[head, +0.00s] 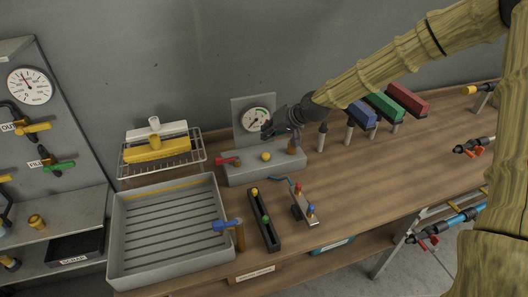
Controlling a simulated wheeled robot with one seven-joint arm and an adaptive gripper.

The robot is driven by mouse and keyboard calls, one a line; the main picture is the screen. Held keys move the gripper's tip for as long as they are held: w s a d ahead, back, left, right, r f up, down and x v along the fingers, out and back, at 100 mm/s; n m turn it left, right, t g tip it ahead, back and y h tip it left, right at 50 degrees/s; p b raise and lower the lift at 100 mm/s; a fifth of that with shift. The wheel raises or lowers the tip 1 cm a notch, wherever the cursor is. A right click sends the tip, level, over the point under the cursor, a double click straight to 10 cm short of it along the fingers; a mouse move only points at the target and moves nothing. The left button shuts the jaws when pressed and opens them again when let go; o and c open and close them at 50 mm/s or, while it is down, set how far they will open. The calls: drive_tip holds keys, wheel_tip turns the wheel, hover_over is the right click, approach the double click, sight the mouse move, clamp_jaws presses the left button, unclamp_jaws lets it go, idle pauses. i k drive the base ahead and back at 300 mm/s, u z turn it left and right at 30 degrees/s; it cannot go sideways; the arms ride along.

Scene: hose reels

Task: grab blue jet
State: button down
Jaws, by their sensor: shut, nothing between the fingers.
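A small blue-topped piece (311,210) stands at the near end of a small grey stand (302,203) on the bench; it looks like the blue jet, but it is too small to be sure. A red-topped piece (298,187) is at the stand's far end. A black holder (264,232) to the left carries a yellow-topped piece (254,191) and a green-topped piece (265,218). My gripper (267,130) is shut and empty, in front of the gauge (256,119), above and behind the small stand and apart from it.
A grey ribbed tray (116,235) with a blue-handled tap (228,225) fills the bench's left. A grey block with a red lever (228,161) lies below my gripper. Blue (362,115), green (384,106) and red (407,99) blocks stand on posts behind. Bench right of the stand is clear.

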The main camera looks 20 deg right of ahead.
sight(311, 207)
drive_tip(key=k, duration=1)
